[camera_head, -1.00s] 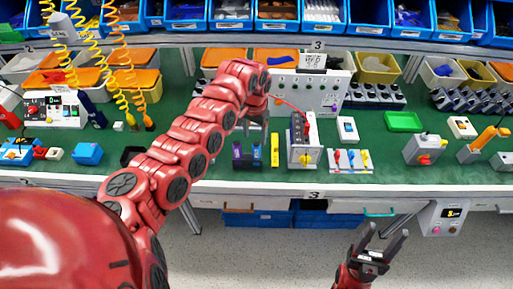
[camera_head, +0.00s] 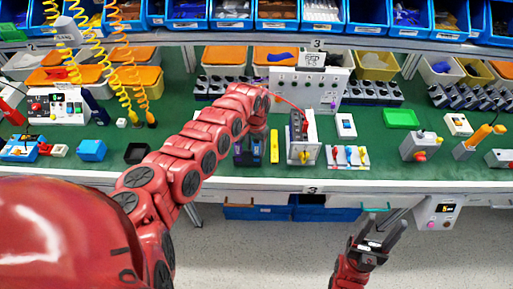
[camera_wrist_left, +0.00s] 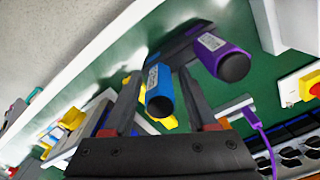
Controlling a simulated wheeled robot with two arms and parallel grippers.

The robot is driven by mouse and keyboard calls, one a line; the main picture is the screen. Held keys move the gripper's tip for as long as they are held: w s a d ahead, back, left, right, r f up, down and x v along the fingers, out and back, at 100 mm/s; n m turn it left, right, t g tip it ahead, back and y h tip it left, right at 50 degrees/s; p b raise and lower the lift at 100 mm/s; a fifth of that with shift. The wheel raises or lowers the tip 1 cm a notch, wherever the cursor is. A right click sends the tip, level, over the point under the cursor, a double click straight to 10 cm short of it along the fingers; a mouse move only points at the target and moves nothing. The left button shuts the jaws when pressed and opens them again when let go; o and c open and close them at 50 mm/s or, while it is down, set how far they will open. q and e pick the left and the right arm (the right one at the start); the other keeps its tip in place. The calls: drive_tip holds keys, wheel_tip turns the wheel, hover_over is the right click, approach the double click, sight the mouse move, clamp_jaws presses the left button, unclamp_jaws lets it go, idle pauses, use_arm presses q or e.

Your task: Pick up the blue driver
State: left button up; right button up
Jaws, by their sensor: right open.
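The blue driver (camera_wrist_left: 160,92) shows in the left wrist view with its black end toward the camera, between the two fingers of my left gripper (camera_wrist_left: 160,85). The fingers stand apart on either side of its handle, and I cannot tell whether either touches it. A purple driver (camera_wrist_left: 224,58) is just right of it. In the head view my left gripper (camera_head: 256,132) is low over the dark driver holder (camera_head: 248,157), and the arm and fingers partly hide the drivers. My right gripper (camera_head: 379,236) is open and empty in front of the bench.
A yellow block (camera_head: 274,146) and a rotary switch box (camera_head: 302,138) stand just right of the holder. A panel with three coloured switches (camera_head: 348,156) is further right. The green bench top (camera_head: 380,135) has some clear room.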

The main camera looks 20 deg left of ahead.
use_arm(q)
clamp_jaws()
wheel_tip(320, 180, up, 9)
drive_tip(key=b, duration=0.3)
drive_tip(key=shift+w+f, duration=0.1)
drive_tip(key=shift+r, duration=0.6)
drive_tip(key=c, duration=0.5)
unclamp_jaws()
clamp_jaws()
